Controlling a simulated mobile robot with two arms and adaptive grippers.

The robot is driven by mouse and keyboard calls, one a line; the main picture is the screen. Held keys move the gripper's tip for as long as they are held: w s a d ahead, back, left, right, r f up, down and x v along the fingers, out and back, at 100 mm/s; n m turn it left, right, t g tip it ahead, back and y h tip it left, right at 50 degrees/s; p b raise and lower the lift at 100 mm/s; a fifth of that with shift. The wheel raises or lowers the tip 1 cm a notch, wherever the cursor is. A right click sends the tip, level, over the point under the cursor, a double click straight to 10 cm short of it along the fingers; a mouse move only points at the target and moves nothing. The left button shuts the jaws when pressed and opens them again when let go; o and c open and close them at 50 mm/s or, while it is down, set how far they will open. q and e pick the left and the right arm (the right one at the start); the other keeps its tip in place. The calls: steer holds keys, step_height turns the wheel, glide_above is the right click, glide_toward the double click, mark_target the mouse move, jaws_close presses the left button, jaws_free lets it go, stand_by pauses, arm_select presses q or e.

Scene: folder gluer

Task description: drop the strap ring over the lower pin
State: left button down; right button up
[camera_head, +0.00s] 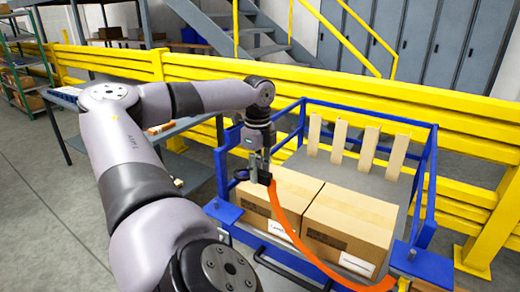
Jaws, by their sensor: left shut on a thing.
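A small dark part (241,174) beside the fingers may be the strap ring; I cannot tell for sure. A flat blue corner plate (222,211) lies below and left of the gripper, apart from it. I cannot make out the lower pin clearly. My right gripper is not in view.
The left box (262,215) and right box (345,228) sit side by side in the blue cart frame (428,180), with several upright tan strips (368,143) behind. A yellow guard rail (460,120) runs behind. A grey table (190,130) stands left of the cart.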

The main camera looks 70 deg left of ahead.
arm_select(q)
steer(key=s+a+f+b, duration=0.1)
steer(key=s+a+f, duration=0.2)
steer(key=s+a, duration=0.4)
steer(key=shift+a+f, duration=0.3)
steer(key=shift+a, duration=0.75)
steer(key=shift+s+a+f, duration=0.2)
steer(key=shift+s+a, duration=0.2)
steer(key=shift+a, duration=0.25)
steer(key=shift+f+b, duration=0.1)
steer(key=shift+b, duration=0.2)
